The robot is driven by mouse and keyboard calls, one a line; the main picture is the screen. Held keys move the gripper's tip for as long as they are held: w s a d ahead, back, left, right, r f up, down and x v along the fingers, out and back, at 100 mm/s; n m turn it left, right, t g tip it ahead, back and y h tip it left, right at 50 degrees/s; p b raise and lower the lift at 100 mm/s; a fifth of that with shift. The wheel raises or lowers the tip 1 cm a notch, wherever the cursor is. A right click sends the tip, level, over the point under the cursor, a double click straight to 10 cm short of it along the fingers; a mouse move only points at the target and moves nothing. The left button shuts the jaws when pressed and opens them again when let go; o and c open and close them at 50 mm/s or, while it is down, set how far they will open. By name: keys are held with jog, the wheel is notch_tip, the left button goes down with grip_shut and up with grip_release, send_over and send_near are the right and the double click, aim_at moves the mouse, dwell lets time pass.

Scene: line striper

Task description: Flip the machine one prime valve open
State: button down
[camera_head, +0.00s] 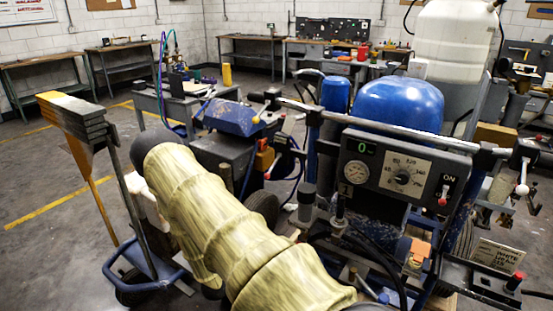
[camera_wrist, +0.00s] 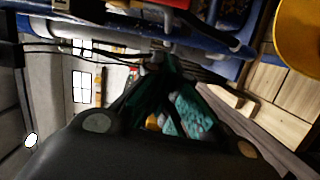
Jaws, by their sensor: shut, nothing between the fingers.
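Machine one appears to be the near striper, with a dark control panel (camera_head: 400,172) carrying a dial, a gauge, a green "0" display and a red-tipped "ON" switch (camera_head: 444,196). A "1" tag sits at the panel's lower left. Below it are dark fittings and hoses, and an orange part (camera_head: 417,253). I cannot tell which part is the prime valve. My sleeved arm crosses the head view's lower middle, and my gripper is not distinguishable there. In the wrist view my gripper (camera_wrist: 168,68) is shut, its dark fingers close together and holding nothing, near blue tubing.
A blue tank (camera_head: 398,101) and a handlebar top the near machine. Another blue machine (camera_head: 233,118) stands behind my arm. A yellow round object (camera_wrist: 302,40) shows in the wrist view. Open floor lies at far left.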

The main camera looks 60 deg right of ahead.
jog(key=v, duration=0.6)
jog(key=shift+b, duration=0.4)
jog(key=shift+s+a+f, duration=0.1)
jog(key=shift+s, duration=0.15)
